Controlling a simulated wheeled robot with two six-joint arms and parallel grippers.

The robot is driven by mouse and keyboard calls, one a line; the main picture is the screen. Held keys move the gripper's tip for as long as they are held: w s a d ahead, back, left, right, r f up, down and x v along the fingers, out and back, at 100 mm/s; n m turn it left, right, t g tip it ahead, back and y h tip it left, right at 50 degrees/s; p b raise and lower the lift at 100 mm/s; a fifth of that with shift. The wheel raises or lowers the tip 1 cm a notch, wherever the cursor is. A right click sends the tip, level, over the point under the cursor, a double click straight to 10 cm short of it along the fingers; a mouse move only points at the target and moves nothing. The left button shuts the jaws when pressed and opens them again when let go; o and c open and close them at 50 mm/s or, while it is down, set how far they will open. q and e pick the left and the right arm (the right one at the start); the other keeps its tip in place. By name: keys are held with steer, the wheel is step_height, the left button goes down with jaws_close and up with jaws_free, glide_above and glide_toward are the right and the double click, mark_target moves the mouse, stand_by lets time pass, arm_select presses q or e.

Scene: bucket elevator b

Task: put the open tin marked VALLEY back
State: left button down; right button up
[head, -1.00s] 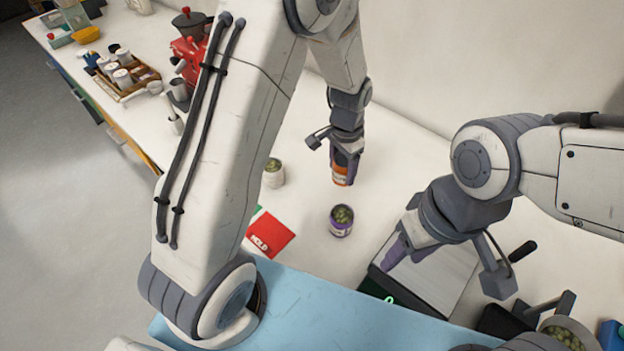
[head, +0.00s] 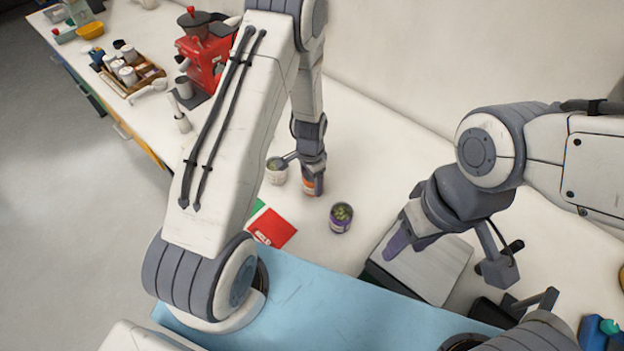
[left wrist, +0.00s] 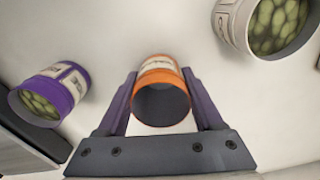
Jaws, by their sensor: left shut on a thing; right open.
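My left gripper (head: 313,168) is shut on an open orange tin (left wrist: 160,77), which also shows in the head view (head: 312,187). The inside of the orange tin looks dark and empty. A white tin (head: 277,175) of green pieces stands just left of it, and a purple tin (head: 341,222) of green pieces stands to its right, nearer me. Both also show in the left wrist view, the white one (left wrist: 232,24) and the purple one (left wrist: 66,81). I cannot read VALLEY on any label. My right gripper (head: 411,241) is open and empty, over a grey-topped device.
A red and green card (head: 272,229) lies in front of the tins. The grey-topped device (head: 430,268) is at the right. A red grinder (head: 203,55) and a wooden tray (head: 130,75) stand at the back left. White counter is clear behind the purple tin.

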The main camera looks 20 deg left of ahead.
arm_select(q)
steer(key=shift+f, duration=0.2)
jaws_free()
steer(key=shift+r, duration=0.1)
